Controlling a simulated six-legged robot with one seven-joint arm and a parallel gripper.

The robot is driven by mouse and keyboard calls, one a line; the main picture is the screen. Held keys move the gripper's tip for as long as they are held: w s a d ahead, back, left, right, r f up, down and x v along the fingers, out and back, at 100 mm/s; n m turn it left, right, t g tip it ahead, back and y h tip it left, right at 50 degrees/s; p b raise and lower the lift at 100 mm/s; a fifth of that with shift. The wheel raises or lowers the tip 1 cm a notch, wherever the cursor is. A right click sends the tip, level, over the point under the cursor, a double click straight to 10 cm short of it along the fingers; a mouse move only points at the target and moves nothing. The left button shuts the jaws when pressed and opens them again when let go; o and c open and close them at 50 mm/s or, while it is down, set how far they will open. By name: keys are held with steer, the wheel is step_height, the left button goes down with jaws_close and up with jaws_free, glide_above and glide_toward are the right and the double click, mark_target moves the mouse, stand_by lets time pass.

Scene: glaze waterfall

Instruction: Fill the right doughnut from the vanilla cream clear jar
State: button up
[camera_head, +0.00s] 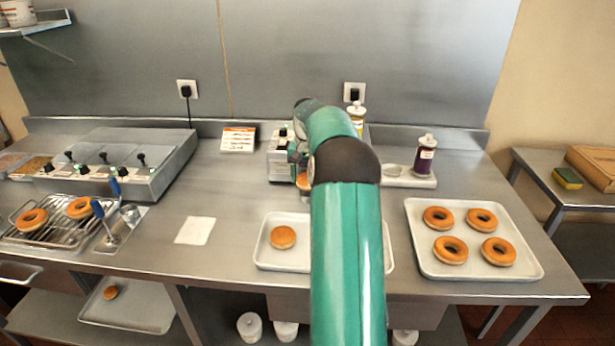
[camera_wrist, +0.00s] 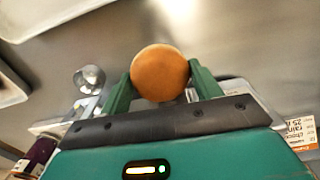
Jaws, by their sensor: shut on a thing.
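My gripper (camera_wrist: 160,73) is shut on a round, holeless brown doughnut (camera_wrist: 160,71), with a green finger on each side. In the head view a sliver of this doughnut (camera_head: 302,181) shows left of my arm, in front of a small grey machine (camera_head: 279,165) at the back of the counter. The arm hides most of the gripper there. Another holeless doughnut (camera_head: 283,237) lies on the left part of a white tray (camera_head: 266,261). A clear jar with pale yellow contents (camera_head: 357,113) stands behind my arm, its lower part hidden. I cannot read its label.
A dark purple jar (camera_head: 424,158) stands on a pale base (camera_head: 408,179) at the back right. A tray (camera_head: 427,270) of several ring doughnuts lies at the right. A white square (camera_head: 194,231) and a wire rack (camera_head: 62,238) with rings lie at the left.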

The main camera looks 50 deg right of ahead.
steer(key=shift+s+a, duration=0.2)
steer(key=shift+a, duration=0.1)
steer(key=shift+s+a, duration=0.25)
steer(key=shift+a, duration=0.05)
stand_by(1.2)
steer(key=shift+s+a, duration=1.3)
steer(key=shift+a, duration=0.3)
steer(key=r, duration=0.1)
steer(key=a+r, duration=0.1)
steer(key=s+r, duration=0.1)
steer(key=r, duration=0.1)
steer(key=shift+s+a, duration=0.1)
steer(key=shift+a, duration=0.15)
steer(key=shift+s, duration=0.1)
